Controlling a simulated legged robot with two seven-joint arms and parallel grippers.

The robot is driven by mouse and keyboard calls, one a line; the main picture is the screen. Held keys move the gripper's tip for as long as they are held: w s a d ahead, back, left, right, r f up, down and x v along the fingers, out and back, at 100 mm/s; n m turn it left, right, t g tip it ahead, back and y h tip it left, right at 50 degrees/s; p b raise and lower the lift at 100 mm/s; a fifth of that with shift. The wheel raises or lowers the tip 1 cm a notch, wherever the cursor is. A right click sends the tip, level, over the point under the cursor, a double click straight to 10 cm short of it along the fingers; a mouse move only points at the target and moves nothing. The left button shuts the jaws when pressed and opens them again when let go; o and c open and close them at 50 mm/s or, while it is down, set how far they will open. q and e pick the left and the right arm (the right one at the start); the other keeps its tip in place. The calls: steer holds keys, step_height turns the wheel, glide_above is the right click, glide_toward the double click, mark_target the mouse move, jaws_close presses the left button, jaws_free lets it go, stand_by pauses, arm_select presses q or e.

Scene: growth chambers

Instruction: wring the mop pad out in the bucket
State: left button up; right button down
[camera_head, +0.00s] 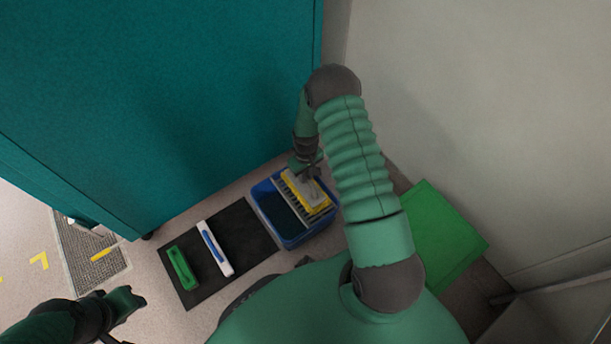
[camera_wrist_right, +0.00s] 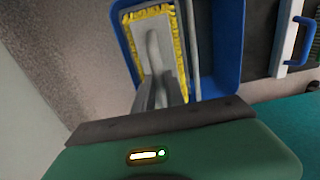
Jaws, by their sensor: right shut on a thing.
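The mop pad (camera_head: 321,209) is a flat grey block with a yellow fringe. It lies at the right side of the blue bucket (camera_head: 283,237), beside or on a pale slatted wringer (camera_head: 289,203); exact contact is hidden. My right gripper (camera_head: 311,174) is above the pad. In the right wrist view, the right gripper (camera_wrist_right: 160,92) is shut on the grey handle (camera_wrist_right: 153,47) on the back of the pad (camera_wrist_right: 172,60), over the bucket (camera_wrist_right: 222,65). My left gripper (camera_head: 132,302) is at lower left, away from the bucket; its jaws are unclear.
A dark mat (camera_head: 239,240) left of the bucket holds a white-and-blue brush (camera_head: 214,248) and a green brush (camera_head: 182,267). A teal cabinet (camera_head: 160,100) stands behind. A green panel (camera_head: 440,235) is at right, near a pale wall (camera_head: 490,120).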

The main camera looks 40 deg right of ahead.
step_height(320, 180, up, 9)
steer(key=p, duration=0.7)
steer(key=shift+w, duration=0.1)
